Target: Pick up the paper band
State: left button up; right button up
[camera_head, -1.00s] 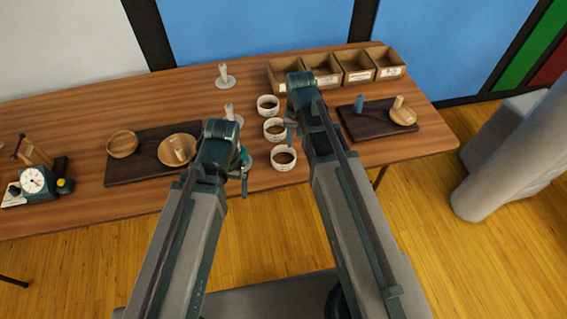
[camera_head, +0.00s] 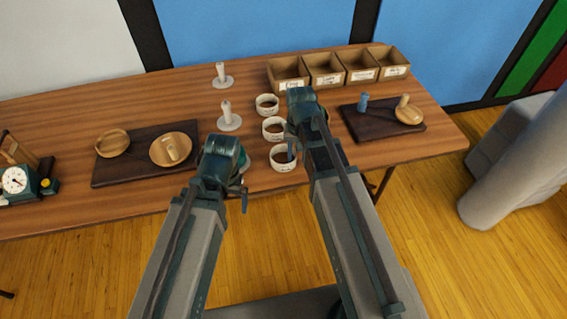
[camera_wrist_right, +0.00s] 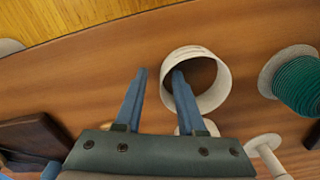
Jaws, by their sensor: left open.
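Three white paper bands with printed marks stand in a row on the table: the far one (camera_head: 267,105), the middle one (camera_head: 273,128) and the near one (camera_head: 283,158). My right gripper (camera_wrist_right: 160,72) is open and empty in the right wrist view. One of its blue fingers overlaps the opening of a white band (camera_wrist_right: 222,82), and the other is outside it to the left. I cannot tell whether that finger is inside the band or above it. In the head view a blue finger shows at the near band. My left gripper (camera_head: 243,190) is open near the table's front edge, partly hidden by its arm.
Several labelled wooden boxes (camera_head: 290,85) stand at the back. Two white posts (camera_head: 229,117) stand left of the bands. A green spool (camera_wrist_right: 298,82) lies near the band. Dark boards carry wooden dishes (camera_head: 112,143) at left and a wooden piece (camera_head: 408,114) at right.

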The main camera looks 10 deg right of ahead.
jog(key=shift+f, duration=0.4)
pick_arm(q)
jog(key=shift+f, duration=0.3)
pick_arm(e)
jog(key=shift+r, duration=0.1)
grip_shut()
pick_arm(q)
jog(key=shift+r, duration=0.1)
pick_arm(e)
jog(key=shift+r, duration=0.1)
